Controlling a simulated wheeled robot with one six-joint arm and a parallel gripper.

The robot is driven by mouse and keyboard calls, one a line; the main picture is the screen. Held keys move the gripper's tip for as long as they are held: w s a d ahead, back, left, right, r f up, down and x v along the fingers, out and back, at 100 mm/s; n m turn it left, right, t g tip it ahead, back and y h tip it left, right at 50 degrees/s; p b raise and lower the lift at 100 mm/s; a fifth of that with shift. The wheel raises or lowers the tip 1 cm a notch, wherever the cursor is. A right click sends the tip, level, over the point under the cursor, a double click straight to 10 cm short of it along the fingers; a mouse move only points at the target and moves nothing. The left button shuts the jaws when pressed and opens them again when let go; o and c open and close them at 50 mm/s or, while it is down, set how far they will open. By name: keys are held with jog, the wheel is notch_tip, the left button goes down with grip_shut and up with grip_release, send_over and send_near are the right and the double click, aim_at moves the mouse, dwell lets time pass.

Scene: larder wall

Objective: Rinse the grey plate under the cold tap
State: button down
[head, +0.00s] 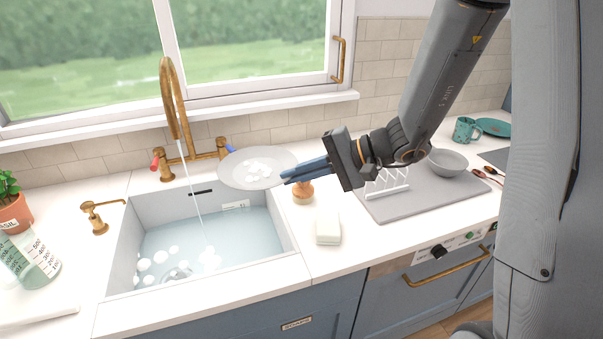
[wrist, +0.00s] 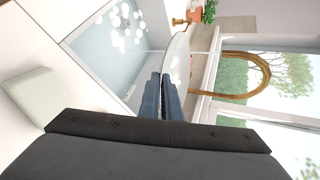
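My gripper (head: 284,177) is shut on the rim of the grey plate (head: 232,171) and holds it level above the sink's back right corner. White suds lie on the plate. In the wrist view my gripper's blue fingers (wrist: 162,78) meet the plate's edge (wrist: 178,50). The brass tap (head: 167,88) stands behind the sink (head: 121,250). A thin stream of water (head: 196,195) falls from its spout into the sink, left of the plate and apart from it. The tap has a red lever (head: 155,162) at left and a blue lever (head: 231,148) at right, partly behind the plate.
The sink holds water with foam. A soap block (head: 328,228) and a wooden-topped brush (head: 303,193) stand right of it. A grey drying mat (head: 410,203) bears a white rack (head: 387,190) and a bowl (head: 447,162). A brass soap pump (head: 97,220) stands left.

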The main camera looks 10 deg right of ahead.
aim_at(250, 172)
jog(key=shift+w+a+f, duration=0.25)
jog(key=shift+w+a, duration=0.2)
jog(key=shift+a, duration=0.85)
jog(key=shift+w+a+f, duration=0.3)
jog(key=shift+w+a, duration=0.1)
jog(key=shift+a, duration=0.9)
jog(key=shift+w+a+f, duration=0.25)
jog(key=shift+w+a, duration=0.2)
jog(key=shift+a, duration=0.85)
jog(key=shift+w+a+f+b, duration=0.15)
jog(key=shift+w+a+b, duration=0.1)
jog(key=shift+a+b, duration=0.3)
jog(key=shift+w+a+f+b, duration=0.1)
jog(key=shift+w+a+b, duration=0.1)
jog(key=shift+a+b, duration=0.35)
jog(key=shift+w+a+f+b, duration=0.15)
jog(key=shift+w+a+b, duration=0.2)
jog(key=shift+a, duration=0.35)
jog(key=shift+w+d+b, duration=0.25)
jog(key=shift+w+b, duration=0.15)
jog(key=shift+w, duration=0.05)
jog(key=shift+s+d+b, duration=0.1)
jog(key=shift+s+d, duration=0.35)
jog(key=shift+d, duration=0.8)
jog(key=shift+s+d+b, duration=0.15)
jog(key=shift+s+d, duration=0.3)
jog(key=shift+d, duration=0.8)
jog(key=shift+s+d+b, duration=0.1)
jog(key=shift+s+d, duration=0.35)
jog(key=shift+d, duration=0.8)
